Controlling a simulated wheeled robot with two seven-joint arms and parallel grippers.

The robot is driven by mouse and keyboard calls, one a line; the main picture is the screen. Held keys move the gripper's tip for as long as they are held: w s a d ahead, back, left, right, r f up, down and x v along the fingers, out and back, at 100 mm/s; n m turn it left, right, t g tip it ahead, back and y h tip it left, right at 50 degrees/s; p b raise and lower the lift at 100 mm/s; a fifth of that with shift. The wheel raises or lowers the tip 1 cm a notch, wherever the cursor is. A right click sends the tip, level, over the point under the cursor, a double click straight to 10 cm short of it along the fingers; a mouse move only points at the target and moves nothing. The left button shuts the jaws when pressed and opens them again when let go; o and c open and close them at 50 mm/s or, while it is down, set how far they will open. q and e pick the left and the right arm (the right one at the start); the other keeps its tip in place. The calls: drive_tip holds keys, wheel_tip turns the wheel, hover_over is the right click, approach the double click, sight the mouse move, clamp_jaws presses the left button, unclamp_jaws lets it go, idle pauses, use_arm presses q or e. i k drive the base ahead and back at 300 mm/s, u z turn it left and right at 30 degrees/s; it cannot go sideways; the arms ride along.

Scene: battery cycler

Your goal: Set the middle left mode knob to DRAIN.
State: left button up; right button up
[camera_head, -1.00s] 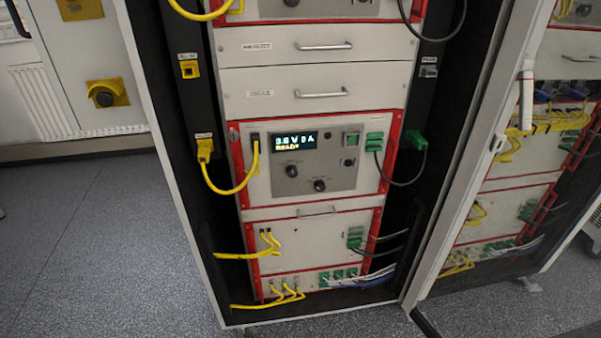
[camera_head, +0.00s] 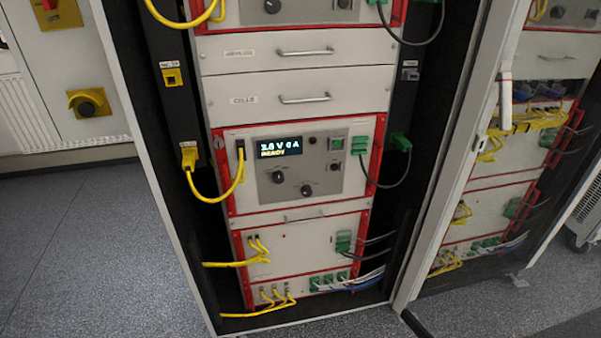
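The cabinet's middle cycler unit (camera_head: 240,204) has a grey panel with a lit display (camera_head: 279,147) showing a voltage, a current and what looks like READY. Below the display is a black left knob (camera_head: 277,177). A second black knob (camera_head: 306,190) sits lower and to its right. The knob markings are too small to read, so I cannot tell which setting either points to. Neither of my grippers is in view, and nothing touches the knobs.
A yellow cable (camera_head: 217,198) loops left of the panel and a dark cable (camera_head: 384,186) loops right. Two drawers with handles (camera_head: 305,52) (camera_head: 305,99) are above. The open cabinet door (camera_head: 470,180) stands at the right. Grey floor (camera_head: 75,250) is clear at the left.

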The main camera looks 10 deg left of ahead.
sight(278, 177)
drive_tip(key=k, duration=0.5)
drive_tip(key=u, duration=0.85)
drive_tip(key=i, duration=1)
drive_tip(key=u, duration=0.2)
